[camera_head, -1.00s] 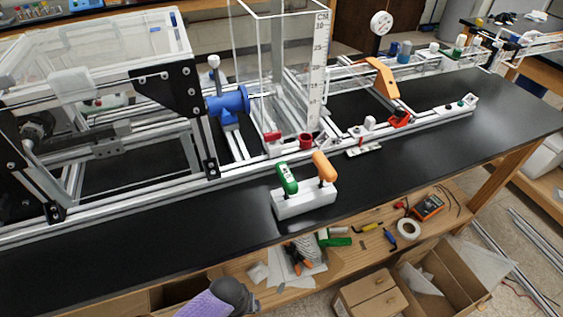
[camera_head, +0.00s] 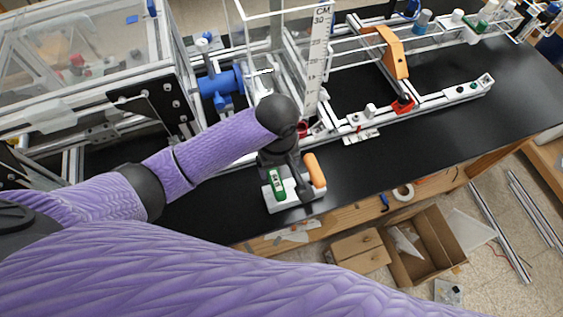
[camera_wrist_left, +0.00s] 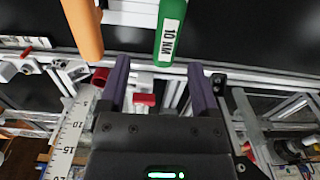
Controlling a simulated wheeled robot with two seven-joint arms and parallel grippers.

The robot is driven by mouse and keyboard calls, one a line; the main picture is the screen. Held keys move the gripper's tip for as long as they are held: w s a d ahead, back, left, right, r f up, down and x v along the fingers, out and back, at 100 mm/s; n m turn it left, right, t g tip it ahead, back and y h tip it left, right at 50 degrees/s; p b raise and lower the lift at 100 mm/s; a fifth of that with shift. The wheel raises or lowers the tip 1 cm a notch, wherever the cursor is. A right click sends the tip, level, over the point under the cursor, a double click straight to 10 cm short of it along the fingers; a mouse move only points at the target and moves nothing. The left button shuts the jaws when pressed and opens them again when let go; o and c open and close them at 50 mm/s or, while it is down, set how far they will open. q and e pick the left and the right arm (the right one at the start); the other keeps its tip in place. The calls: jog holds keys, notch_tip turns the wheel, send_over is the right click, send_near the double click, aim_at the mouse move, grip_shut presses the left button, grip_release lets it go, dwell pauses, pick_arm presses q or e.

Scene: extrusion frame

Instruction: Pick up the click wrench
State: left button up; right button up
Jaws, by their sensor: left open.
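Two torque-wrench-like tools stand in a white holder (camera_head: 283,203) near the front edge of the black bench: one with a green handle (camera_head: 276,184), one with an orange handle (camera_head: 315,170). The green handle also shows in the wrist view (camera_wrist_left: 170,32), marked "10 NM"; the orange handle (camera_wrist_left: 83,30) is to its left there. My left gripper (camera_head: 285,170) is at the holder, close to the green handle. In the wrist view its open fingers (camera_wrist_left: 159,66) are on either side of the green handle's end, with nothing gripped. My right gripper is out of view.
Behind the holder stand an aluminium extrusion frame, a blue clamp part (camera_head: 222,84) and a clear column with a centimetre scale (camera_head: 319,52). An orange bracket (camera_head: 390,52) is further right. The bench top (camera_head: 440,135) right of the holder is clear.

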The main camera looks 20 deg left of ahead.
aim_at(275, 182)
pick_arm(q)
jog(key=s+f, duration=0.2)
jog(key=shift+a+f+b, duration=0.1)
jog(key=shift+f+b, duration=0.25)
jog(key=shift+f, duration=0.05)
jog(key=shift+w+a+f, duration=0.1)
jog(key=shift+w+f, duration=0.1)
jog(key=shift+f, duration=0.35)
jog(key=shift+w+f, duration=0.2)
jog(key=shift+f, duration=0.35)
jog(key=shift+w+f+b, duration=0.25)
jog(key=shift+f+b, duration=0.25)
jog(key=shift+f, duration=0.4)
jog(key=shift+s+r, duration=0.1)
jog(key=shift+s, duration=0.1)
jog(key=shift+w, duration=0.15)
jog(key=c, duration=0.4)
grip_shut()
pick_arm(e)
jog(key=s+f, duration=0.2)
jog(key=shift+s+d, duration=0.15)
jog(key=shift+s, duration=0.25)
